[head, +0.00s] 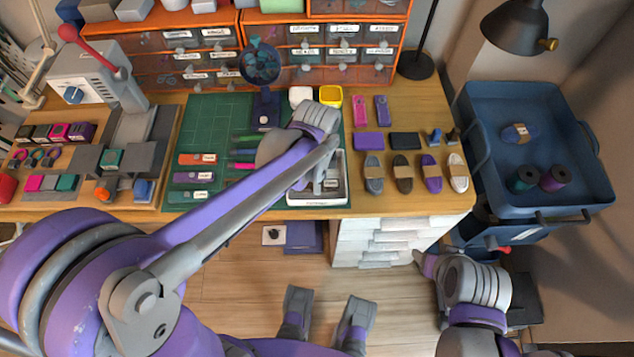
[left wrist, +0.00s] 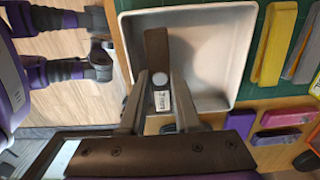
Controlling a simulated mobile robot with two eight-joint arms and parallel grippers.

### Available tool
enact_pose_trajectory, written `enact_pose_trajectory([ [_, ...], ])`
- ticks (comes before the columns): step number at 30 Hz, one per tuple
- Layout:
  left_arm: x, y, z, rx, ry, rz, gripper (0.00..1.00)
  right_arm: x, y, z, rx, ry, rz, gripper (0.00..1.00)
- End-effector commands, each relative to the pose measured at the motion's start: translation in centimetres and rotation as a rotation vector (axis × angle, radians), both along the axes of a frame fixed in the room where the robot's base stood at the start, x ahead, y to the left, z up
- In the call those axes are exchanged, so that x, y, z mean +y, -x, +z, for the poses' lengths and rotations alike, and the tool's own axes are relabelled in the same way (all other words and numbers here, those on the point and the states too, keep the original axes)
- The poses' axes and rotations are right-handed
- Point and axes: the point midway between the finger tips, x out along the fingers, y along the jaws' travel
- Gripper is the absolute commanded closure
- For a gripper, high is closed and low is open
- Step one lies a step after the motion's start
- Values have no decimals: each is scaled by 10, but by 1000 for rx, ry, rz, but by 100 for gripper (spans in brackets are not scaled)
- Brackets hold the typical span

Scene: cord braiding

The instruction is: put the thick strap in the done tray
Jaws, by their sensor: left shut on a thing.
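A dark brown strap (left wrist: 157,50) with a pale round snap and a small white label is between the fingers of my left gripper (left wrist: 158,100), which is shut on it. In the left wrist view, the strap lies across the inside of a shallow white tray (left wrist: 222,55); I cannot tell whether it touches the tray floor. In the head view, the tray (head: 318,200) is at the table's front edge, and my left gripper (head: 318,184) is over it. The strap is mostly hidden by my arm there. The tray's label is too small to read.
A green cutting mat (head: 212,118) with labelled strips is left of the tray. Several wrapped cord bundles (head: 402,175) lie to its right. Drawers (head: 340,50) stand behind. A blue bin (head: 480,105) with spools is at the right. A lever press (head: 95,78) stands at the left.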

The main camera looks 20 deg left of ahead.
Motion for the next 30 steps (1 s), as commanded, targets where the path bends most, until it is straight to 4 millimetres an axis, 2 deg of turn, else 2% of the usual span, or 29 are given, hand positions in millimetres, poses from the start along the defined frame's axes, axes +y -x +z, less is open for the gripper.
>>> enact_pose_trajectory([
  [3, 0, 0, -17, 0, 0, 0, 100, 0, 0, -4, 1, 0, 0, 39],
  [14, 0, 0, -21, 0, 0, 0, 100, 0, 0, -7, 2, 0, 0, 39],
  [15, 0, 0, -21, 0, 0, 0, 65, 0, 0, -7, 2, 0, 0, 39],
  [17, 0, 0, -20, 0, 0, 0, 56, 0, 0, -6, 2, 0, 0, 39],
  [26, 0, 0, -19, 0, 0, 0, 56, 0, 0, -5, 2, 0, 0, 39],
  [30, 0, 0, -7, 0, 0, 0, 56, 0, 0, -1, 0, 0, 0, 39],
])
